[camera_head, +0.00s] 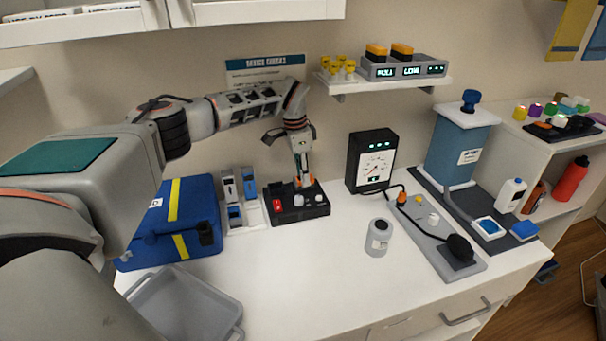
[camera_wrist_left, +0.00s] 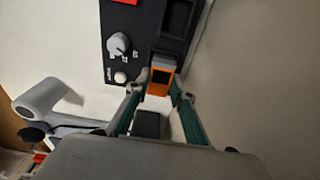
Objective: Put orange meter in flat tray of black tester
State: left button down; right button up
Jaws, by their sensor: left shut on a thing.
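The black tester (camera_head: 285,215) lies on the white counter near the wall, with a red switch and pale knobs on top. My left gripper (camera_head: 303,177) reaches down over its back part. It is shut on the orange meter (camera_wrist_left: 160,81), which has a dark screen and a grey end. In the left wrist view, the meter overlaps the edge of the tester (camera_wrist_left: 145,40), beside the white dial. The tester's flat tray (camera_wrist_left: 178,17) is a dark rectangular recess beyond the meter's grey end. I cannot tell whether the meter touches the tester. My right gripper is not in view.
A blue case (camera_head: 190,217) and a grey holder (camera_head: 245,216) stand left of the tester. A black gauge box (camera_head: 371,162) stands to the right. A grey jar (camera_head: 378,238) and an empty grey bin (camera_head: 185,300) are nearer. The counter in front is clear.

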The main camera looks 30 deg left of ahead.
pick_arm(q)
jog(key=c, duration=1.7)
grip_release()
jog(key=r, duration=0.8)
jog(key=s+a+r, duration=0.1)
jog(key=r, duration=0.3)
jog(key=shift+s, duration=0.1)
